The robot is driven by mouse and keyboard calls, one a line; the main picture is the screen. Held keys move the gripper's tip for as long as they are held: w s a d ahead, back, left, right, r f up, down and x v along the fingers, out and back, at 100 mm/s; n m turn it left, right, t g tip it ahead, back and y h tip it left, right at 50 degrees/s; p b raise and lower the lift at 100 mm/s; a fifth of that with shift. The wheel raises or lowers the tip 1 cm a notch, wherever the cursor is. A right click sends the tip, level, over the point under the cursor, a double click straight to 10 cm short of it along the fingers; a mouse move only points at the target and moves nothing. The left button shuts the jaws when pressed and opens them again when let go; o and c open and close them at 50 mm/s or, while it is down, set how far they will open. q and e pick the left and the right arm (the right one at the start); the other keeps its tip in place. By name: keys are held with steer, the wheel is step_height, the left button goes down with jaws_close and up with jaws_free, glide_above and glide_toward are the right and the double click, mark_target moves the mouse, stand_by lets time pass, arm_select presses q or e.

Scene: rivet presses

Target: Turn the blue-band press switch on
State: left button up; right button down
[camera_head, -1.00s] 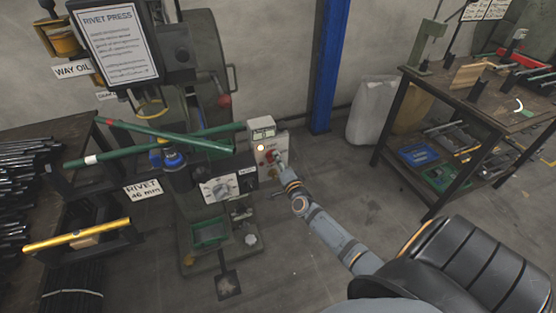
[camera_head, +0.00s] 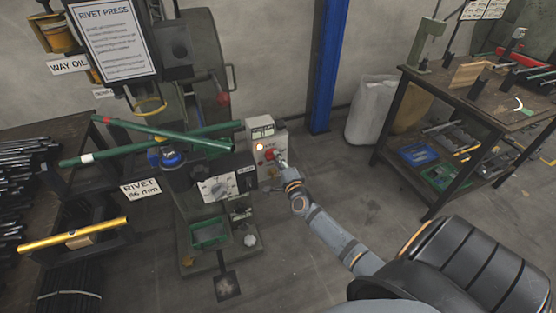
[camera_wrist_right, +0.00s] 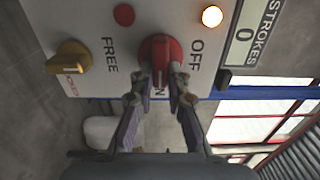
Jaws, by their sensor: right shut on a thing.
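The rivet press (camera_head: 190,110) stands left of centre in the head view, with a blue ring (camera_head: 170,158) on it. Its pale control box (camera_head: 262,130) carries a red rotary switch (camera_head: 270,154), which is large in the right wrist view (camera_wrist_right: 160,50). OFF is printed beside the knob and ON at its lower end, partly hidden by the fingers. The knob's ridge runs up and down in that view, towards the ON label. My right gripper (camera_wrist_right: 160,82) is shut on the red switch; in the head view it meets the box from the right (camera_head: 281,160). My left gripper is not in view.
Beside the switch are a lit lamp (camera_wrist_right: 211,16), a dark red lamp (camera_wrist_right: 124,15), a yellow knob (camera_wrist_right: 72,56) and a strokes counter (camera_wrist_right: 245,48) showing 0. Green rods (camera_head: 150,132) stick out left of the box. A workbench (camera_head: 480,100) stands at the right; floor between is clear.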

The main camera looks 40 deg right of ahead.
steer(key=shift+f, duration=0.1)
steer(key=c, duration=1.3)
jaws_free()
steer(key=shift+s, duration=0.1)
steer(key=v, duration=1.1)
steer(key=shift+s+a, duration=0.2)
steer(key=shift+s, duration=0.2)
